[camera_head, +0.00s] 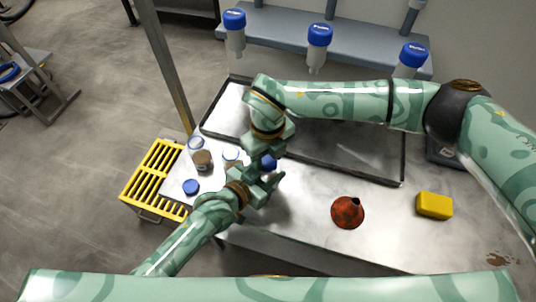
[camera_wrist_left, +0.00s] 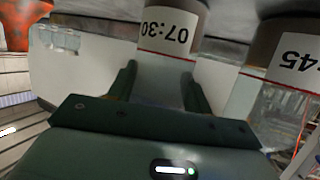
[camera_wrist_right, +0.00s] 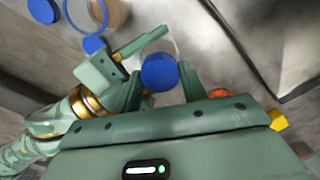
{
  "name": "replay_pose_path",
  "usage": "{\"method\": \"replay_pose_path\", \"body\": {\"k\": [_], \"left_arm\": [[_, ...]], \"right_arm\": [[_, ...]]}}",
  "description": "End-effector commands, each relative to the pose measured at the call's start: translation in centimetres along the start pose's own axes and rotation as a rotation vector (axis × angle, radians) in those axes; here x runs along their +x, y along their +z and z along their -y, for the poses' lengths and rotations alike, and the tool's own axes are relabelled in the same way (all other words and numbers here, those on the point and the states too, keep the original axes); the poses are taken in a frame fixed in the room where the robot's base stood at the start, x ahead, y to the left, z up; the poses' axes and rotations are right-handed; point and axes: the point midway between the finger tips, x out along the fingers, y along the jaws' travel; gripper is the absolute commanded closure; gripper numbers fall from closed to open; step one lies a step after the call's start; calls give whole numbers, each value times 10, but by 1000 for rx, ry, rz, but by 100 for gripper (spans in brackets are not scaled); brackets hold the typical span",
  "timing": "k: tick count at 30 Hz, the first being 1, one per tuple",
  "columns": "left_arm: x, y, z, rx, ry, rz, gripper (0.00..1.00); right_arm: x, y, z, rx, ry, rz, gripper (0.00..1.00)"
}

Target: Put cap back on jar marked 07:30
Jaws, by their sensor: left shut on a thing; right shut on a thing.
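The jar marked 07:30 (camera_wrist_left: 168,28) shows upside down in the left wrist view, between the fingers of my left gripper (camera_wrist_left: 160,80). My left gripper (camera_head: 266,176) is shut on this jar; in the head view the grippers mostly hide it. My right gripper (camera_head: 264,158) is shut on a blue cap (camera_head: 269,163). In the right wrist view the cap (camera_wrist_right: 158,72) sits between the right fingers, over a pale round shape beside the left gripper (camera_wrist_right: 143,68). I cannot tell whether the cap touches the jar.
A second jar ending in 45 (camera_wrist_left: 285,60) stands close beside the held one. Other jars (camera_head: 202,160) and a loose blue cap (camera_head: 190,186) are at the left, near a yellow rack (camera_head: 152,180). A red-brown funnel (camera_head: 347,212) and a yellow sponge (camera_head: 434,205) lie right.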

Motion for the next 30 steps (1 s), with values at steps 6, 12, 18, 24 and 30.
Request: {"method": "replay_pose_path", "body": {"k": [6, 12, 18, 24, 30], "left_arm": [[0, 1, 0, 1, 1, 2, 100], [0, 1, -1, 1, 1, 2, 100], [0, 0, -1, 1, 2, 2, 100], [0, 0, -1, 1, 2, 2, 100], [0, 2, -1, 1, 2, 5, 100]], "right_arm": [[0, 0, 0, 24, 0, 2, 47], [0, 0, -1, 21, 2, 0, 33], [0, 0, -3, 18, 5, -1, 33], [-4, 0, -4, 16, 7, -1, 33], [-35, 1, -3, 14, 5, 3, 33]]}}
